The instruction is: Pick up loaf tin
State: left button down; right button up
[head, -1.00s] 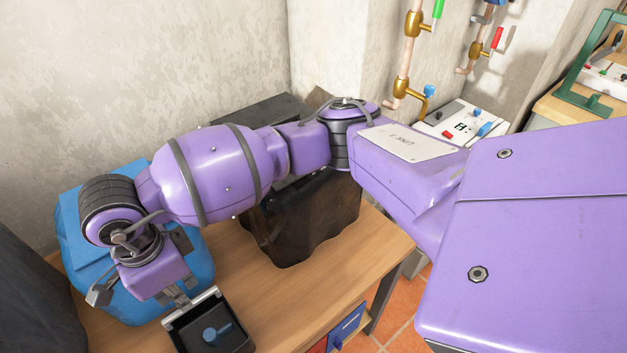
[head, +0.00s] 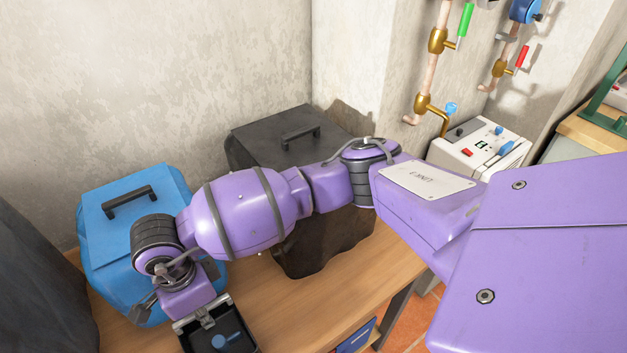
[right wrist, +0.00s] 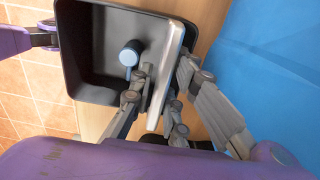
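In the right wrist view the tin (right wrist: 88,78) shows from above. My right gripper (head: 205,306) is at the tin's far-side wall. In the right wrist view the gripper (right wrist: 164,72) has one finger inside the tin and one outside, both close against the wall, and it looks shut on it.
A blue box (head: 105,235) stands left of my right arm, close to the tin. A black box (head: 270,135) stands behind the arm. The wooden table (head: 300,315) has bare room right of the tin. A white control box (head: 465,155) and wall pipes (head: 446,20) are at right.

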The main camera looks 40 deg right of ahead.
jog(key=shift+w+f, duration=0.1)
jog(key=shift+f, duration=0.05)
dwell(0.3)
grip_shut()
